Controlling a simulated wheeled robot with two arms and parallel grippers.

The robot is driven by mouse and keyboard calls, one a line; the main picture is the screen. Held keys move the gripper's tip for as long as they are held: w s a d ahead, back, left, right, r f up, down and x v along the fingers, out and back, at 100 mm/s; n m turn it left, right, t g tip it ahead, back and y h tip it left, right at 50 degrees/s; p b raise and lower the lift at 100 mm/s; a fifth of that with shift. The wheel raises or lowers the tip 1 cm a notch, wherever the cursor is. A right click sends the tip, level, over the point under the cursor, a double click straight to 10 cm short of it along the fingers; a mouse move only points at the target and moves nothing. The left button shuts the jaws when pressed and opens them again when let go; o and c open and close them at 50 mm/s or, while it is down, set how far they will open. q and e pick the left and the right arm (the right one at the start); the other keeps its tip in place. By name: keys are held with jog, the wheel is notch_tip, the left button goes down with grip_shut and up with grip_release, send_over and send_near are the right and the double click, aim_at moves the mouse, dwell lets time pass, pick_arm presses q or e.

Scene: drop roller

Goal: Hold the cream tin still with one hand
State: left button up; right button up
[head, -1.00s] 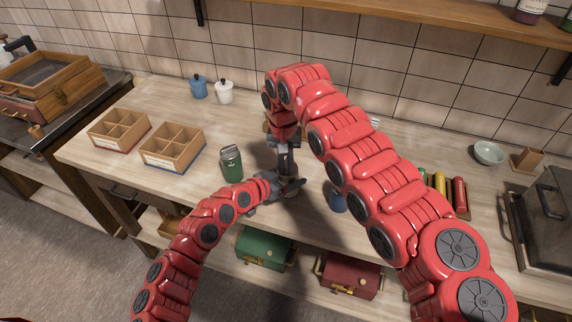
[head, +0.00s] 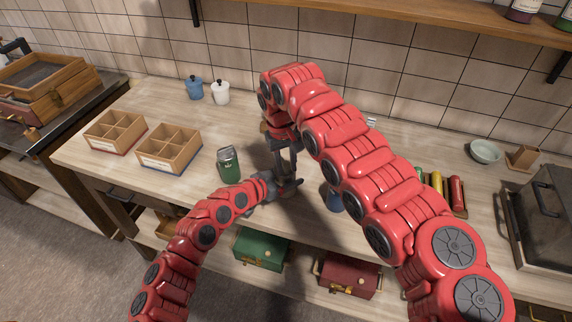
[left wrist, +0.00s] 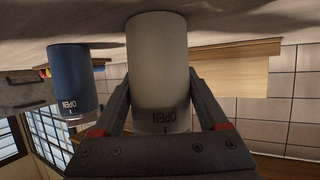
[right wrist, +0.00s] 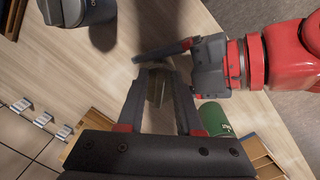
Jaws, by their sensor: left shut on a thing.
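The cream tin (left wrist: 157,65) stands between the fingers of my left gripper (left wrist: 158,85), which is shut on its sides. It shows upside down in the left wrist view, with the word OPEN near its upper end. In the head view my left gripper (head: 289,186) is low over the worktop, and the tin is mostly hidden by the grippers. My right gripper (head: 287,168) points down from above, directly over the left one. In the right wrist view its fingers (right wrist: 160,75) are apart, above the left gripper's fingers; contact with the tin cannot be told.
A blue tin (head: 333,202) stands close by on the right, partly behind my right arm. A green tin (head: 229,164) stands to the left. Two divided wooden boxes (head: 170,147) are farther left. Coloured rolls (head: 437,186) lie in a tray at the right. The worktop's front edge is near.

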pick_arm(q)
jog(key=shift+f, duration=0.1)
pick_arm(e)
jog(key=shift+o, duration=0.3)
jog(key=shift+r, duration=0.3)
notch_tip(320, 180, up, 11)
jog(key=a, duration=0.1)
jog(key=shift+r, duration=0.2)
pick_arm(q)
jog(key=o, duration=1.5)
jog(key=shift+a, duration=0.1)
jog(key=v, duration=1.2)
